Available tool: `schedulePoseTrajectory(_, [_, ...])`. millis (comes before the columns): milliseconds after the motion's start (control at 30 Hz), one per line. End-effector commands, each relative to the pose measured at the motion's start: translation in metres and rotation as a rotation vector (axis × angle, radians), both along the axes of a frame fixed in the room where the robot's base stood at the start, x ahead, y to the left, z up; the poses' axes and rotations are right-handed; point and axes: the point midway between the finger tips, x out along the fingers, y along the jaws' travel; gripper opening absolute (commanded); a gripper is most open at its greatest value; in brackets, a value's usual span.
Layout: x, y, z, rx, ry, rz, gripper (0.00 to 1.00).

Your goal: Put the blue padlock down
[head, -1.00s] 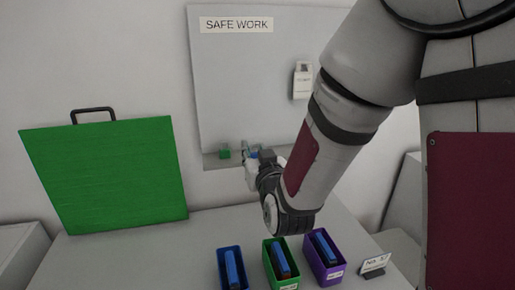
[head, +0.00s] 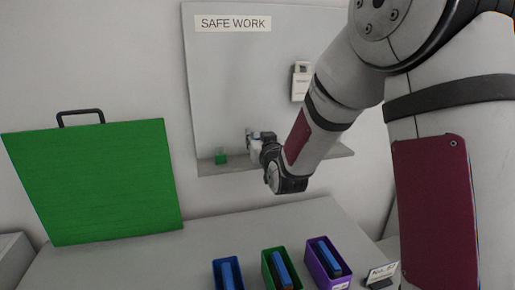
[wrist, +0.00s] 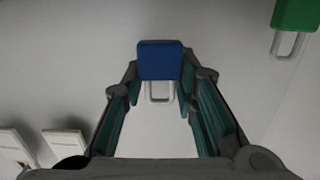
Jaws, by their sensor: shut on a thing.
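The blue padlock (wrist: 160,61) is between the fingertips of my gripper (wrist: 160,82) in the wrist view, its pale shackle pointing back toward the palm. My gripper is shut on it, with a teal-lined finger on each side. In the head view my gripper (head: 254,144) is in front of the lower part of the grey board, just above its ledge and right of a green padlock (head: 221,158). The blue padlock cannot be made out there. Whether it touches the ledge cannot be told.
The ledge (head: 325,155) runs under the SAFE WORK board (head: 230,80). A white tag (head: 300,85) hangs on the board. Blue (head: 218,270), green (head: 267,270) and purple (head: 313,264) bins stand on the table. A green panel (head: 95,185) leans at left.

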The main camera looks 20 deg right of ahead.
Motion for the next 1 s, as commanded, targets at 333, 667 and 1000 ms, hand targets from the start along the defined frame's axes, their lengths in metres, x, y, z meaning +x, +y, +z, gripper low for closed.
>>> schedulePoseTrajectory(333, [0.008, -0.003, -0.034, 0.001, 0.002, -0.001, 0.00])
schedulePoseTrajectory(667, [0.008, -0.003, -0.036, 0.000, -0.001, -0.001, 0.00])
schedulePoseTrajectory(1000, [0.008, -0.003, -0.039, 0.000, 0.000, -0.001, 0.47])
